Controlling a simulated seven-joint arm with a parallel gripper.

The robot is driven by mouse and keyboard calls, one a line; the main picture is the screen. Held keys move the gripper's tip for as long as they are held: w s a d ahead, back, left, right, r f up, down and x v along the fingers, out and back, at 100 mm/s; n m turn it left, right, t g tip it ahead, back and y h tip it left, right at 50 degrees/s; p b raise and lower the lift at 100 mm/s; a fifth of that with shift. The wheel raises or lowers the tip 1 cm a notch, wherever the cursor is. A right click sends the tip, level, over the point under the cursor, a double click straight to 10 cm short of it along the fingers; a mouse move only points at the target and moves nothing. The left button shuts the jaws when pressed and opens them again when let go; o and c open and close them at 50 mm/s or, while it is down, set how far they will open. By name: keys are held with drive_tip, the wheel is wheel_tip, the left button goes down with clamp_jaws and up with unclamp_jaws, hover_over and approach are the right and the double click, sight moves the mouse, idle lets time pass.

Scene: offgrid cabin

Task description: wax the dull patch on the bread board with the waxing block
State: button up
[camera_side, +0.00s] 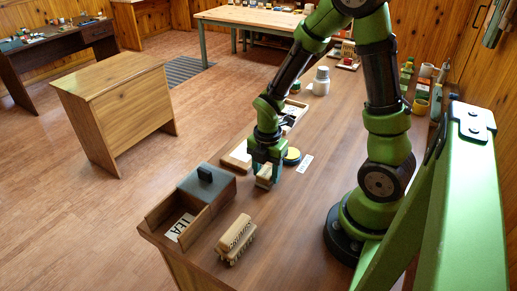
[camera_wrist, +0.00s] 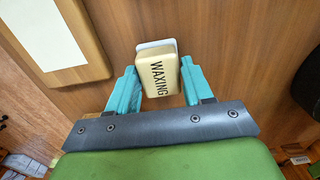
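The waxing block (camera_wrist: 160,72) is a cream block marked WAXING with a pale layer at its far end; it also shows in the side view (camera_side: 264,181). My gripper (camera_wrist: 159,62) has its teal fingers along both sides of the block and appears shut on it. In the side view my gripper (camera_side: 266,167) points down, low over the table; I cannot tell whether the block touches the tabletop. The bread board (camera_wrist: 96,62) lies to the left in the wrist view, with a large pale area on it. In the side view the board (camera_side: 229,161) is partly hidden behind my gripper.
A yellow and blue round tin (camera_side: 292,156) and a white label (camera_side: 305,163) are right of my gripper. A tray (camera_side: 297,104) lies behind.

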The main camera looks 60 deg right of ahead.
sight(267, 172)
drive_tip(key=c, duration=0.9)
drive_tip(key=shift+o, duration=0.2)
drive_tip(key=shift+r, duration=3)
drive_tip(key=shift+s+r+m, duration=0.1)
drive_tip(key=shift+m, duration=0.8)
drive_tip(key=shift+r+m, duration=0.25)
drive_tip(key=shift+m, duration=0.55)
drive_tip(key=w+a+r+m, duration=0.5)
drive_tip(key=w+r+m, duration=0.4)
drive_tip(key=m, duration=0.5)
drive_tip(key=shift+r+m, duration=0.3)
drive_tip(key=shift+r, duration=0.5)
